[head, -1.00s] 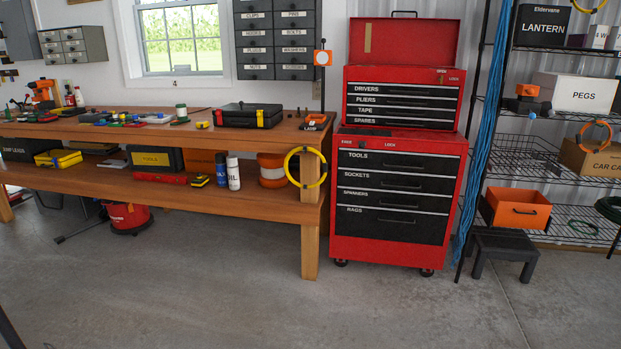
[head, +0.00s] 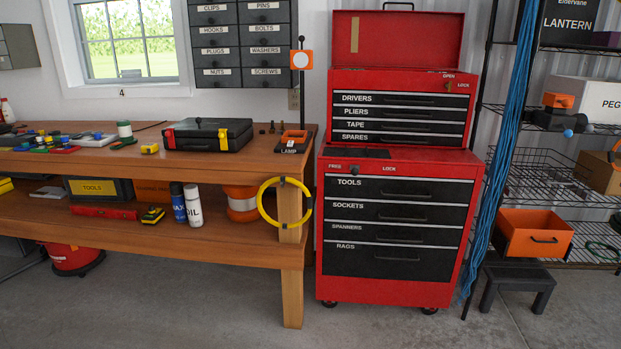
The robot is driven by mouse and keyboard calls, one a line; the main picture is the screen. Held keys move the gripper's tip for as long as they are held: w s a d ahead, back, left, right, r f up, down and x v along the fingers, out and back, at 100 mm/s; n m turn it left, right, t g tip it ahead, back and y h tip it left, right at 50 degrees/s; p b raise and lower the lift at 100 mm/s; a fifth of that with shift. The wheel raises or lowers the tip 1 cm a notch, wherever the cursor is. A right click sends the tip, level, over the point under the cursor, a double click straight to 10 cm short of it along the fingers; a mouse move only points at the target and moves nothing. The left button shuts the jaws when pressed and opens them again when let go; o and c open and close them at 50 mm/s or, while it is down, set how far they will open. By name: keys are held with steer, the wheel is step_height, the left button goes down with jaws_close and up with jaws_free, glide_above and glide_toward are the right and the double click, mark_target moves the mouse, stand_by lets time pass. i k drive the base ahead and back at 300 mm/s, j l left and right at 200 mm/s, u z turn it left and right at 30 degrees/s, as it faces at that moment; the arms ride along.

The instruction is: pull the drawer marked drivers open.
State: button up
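The drawer marked DRIVERS (head: 400,99) is the top black drawer of the upper red tool chest (head: 471,110). It looks shut, its front in line with the drawers below it. A dark handle runs across its right half. The chest's red lid (head: 410,45) stands open above it. A small lock marked OPEN and LOCK (head: 449,86) sits at the upper right of the chest; which way it is turned is too small to tell. The chest rests on a red rolling cabinet (head: 385,290) with several shut drawers. My gripper does not show in the head view.
A wooden workbench (head: 150,212) stands left of the cabinet, with a yellow hose ring (head: 262,207) at its corner. On the right are blue hanging ropes (head: 508,140), an orange bin (head: 510,236) and a black stool (head: 515,276). The concrete floor (head: 200,310) in front is clear.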

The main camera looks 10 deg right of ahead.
mark_target(339, 95)
steer(key=i+j+z, duration=0.1)
steer(key=i+z, duration=0.35)
steer(key=i, duration=0.6)
steer(key=i+j+z, duration=0.1)
steer(key=i+z, duration=0.25)
steer(key=i, duration=0.25)
steer(key=i+j+z, duration=0.4)
steer(key=i, duration=0.2)
steer(key=i+j+z, duration=0.35)
steer(key=i, duration=0.2)
